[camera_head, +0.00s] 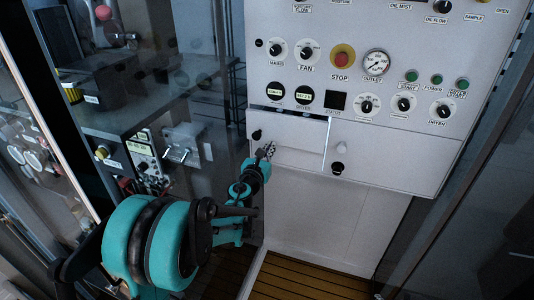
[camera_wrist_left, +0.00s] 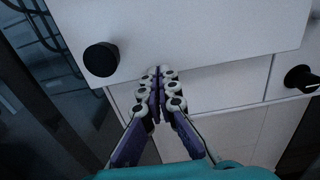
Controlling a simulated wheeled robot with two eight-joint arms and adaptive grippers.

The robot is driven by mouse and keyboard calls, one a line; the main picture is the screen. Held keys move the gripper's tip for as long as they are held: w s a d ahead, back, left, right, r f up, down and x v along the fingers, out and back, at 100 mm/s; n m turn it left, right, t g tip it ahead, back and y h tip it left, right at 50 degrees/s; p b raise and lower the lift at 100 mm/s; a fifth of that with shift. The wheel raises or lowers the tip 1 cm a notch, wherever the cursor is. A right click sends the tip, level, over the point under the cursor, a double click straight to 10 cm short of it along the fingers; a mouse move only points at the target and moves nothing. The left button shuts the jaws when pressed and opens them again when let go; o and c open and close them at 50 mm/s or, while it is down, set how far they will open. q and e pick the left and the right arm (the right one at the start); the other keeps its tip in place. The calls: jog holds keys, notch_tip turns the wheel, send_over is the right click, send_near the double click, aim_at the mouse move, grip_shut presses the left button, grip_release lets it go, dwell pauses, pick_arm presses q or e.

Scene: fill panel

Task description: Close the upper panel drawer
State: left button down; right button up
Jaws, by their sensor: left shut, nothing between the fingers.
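The upper drawer (camera_head: 295,137) is a white front at the lower left of the control panel. A dark gap along its top and a bright edge at its right side show it standing slightly out. Its round black knob (camera_head: 256,134) is at its left end; the knob also shows in the left wrist view (camera_wrist_left: 100,59). My left gripper (camera_head: 268,149) is shut and empty, its fingertips at the drawer front, right of and below the knob. In the left wrist view the shut fingertips (camera_wrist_left: 156,72) overlap the white front near its lower edge; I cannot tell whether they touch.
The panel (camera_head: 310,60) above carries dials, buttons and a red stop button (camera_head: 342,60). Another black knob (camera_head: 337,168) is on the white front to the right. A glass-sided cabinet (camera_head: 150,100) with instruments stands left of my arm. Slatted wooden flooring (camera_head: 310,280) lies below.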

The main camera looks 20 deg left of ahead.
pick_arm(q)
jog(key=shift+w, duration=1.25)
jog(key=shift+d, duration=0.1)
